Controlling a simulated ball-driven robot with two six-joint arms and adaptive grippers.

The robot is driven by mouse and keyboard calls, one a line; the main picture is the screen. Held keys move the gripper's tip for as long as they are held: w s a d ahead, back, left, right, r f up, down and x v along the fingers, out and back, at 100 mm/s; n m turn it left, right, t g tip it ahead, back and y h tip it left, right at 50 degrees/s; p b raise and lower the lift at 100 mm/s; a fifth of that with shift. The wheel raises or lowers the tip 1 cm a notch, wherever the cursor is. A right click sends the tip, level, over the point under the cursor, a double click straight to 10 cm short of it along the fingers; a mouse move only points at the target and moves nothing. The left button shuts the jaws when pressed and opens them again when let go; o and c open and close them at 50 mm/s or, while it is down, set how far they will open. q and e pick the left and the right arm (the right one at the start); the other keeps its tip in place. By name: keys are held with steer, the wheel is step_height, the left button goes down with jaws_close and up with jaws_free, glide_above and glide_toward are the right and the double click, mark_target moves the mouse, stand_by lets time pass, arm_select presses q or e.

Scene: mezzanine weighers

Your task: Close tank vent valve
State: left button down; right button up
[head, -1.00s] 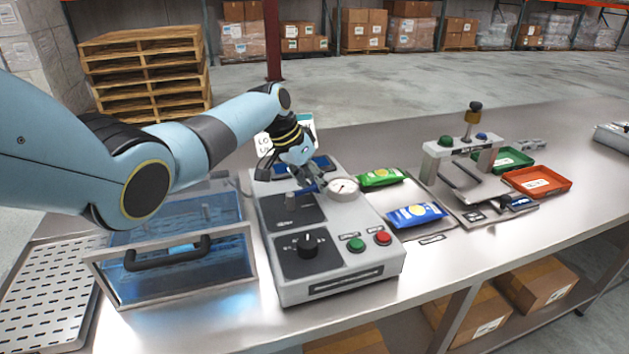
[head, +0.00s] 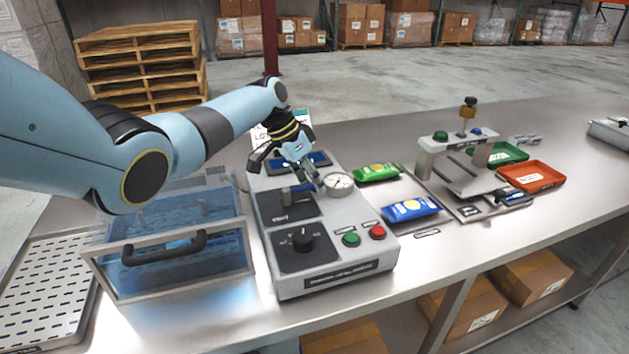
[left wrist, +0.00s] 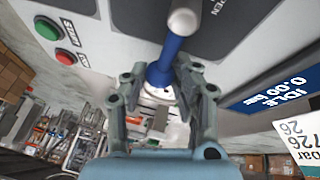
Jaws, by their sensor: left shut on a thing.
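The tank vent valve is a blue lever (head: 299,188) on the top panel of the grey control box (head: 335,272). It lies roughly sideways from its short post. My left gripper (head: 307,180) reaches down over the lever from behind and is shut on it. In the left wrist view the blue lever (left wrist: 164,68) runs between the two fingers of my left gripper (left wrist: 160,100), with a pale post end at the top. The clear tank (head: 180,265) with blue water and a black handle stands left of the box. My right gripper is not in view.
A round gauge (head: 338,183) sits close to the gripper. A black knob (head: 302,240), green button (head: 351,239) and red button (head: 377,231) are at the box front. Green (head: 378,172) and blue (head: 411,209) packets lie to the right. The display (left wrist: 280,88) reads IDLE, 0.00 bar.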

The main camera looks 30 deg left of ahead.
mark_target(292, 199)
arm_select(q)
steer(key=c, duration=1)
jaws_free()
steer(key=v, duration=1.2)
steer(key=shift+s+d+f, duration=0.1)
